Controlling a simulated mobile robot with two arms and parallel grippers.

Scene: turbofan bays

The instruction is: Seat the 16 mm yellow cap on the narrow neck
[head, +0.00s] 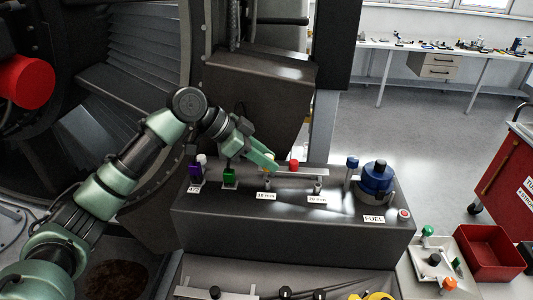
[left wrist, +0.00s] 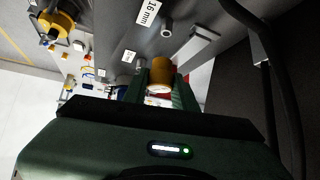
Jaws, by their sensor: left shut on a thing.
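The yellow cap (left wrist: 161,75) is between the green fingers of my left gripper (left wrist: 160,90) in the left wrist view, and the gripper is shut on it. In the head view, my left gripper (head: 268,163) is above the dark bench, close over the narrow neck (head: 267,184), which stands behind the 16 mm label (head: 266,196). In the left wrist view the narrow neck (left wrist: 167,30) shows as a short grey stub near the 16 mm label (left wrist: 148,12), apart from the cap. The cap is mostly hidden by the fingers in the head view. My right gripper is out of view.
The wider neck (head: 318,185) stands right of the narrow one by the 20 mm label (head: 317,199). A red cap (head: 294,164) is behind. Purple (head: 195,171) and green (head: 229,177) fittings stand left. A blue fuel fitting (head: 375,180) stands right.

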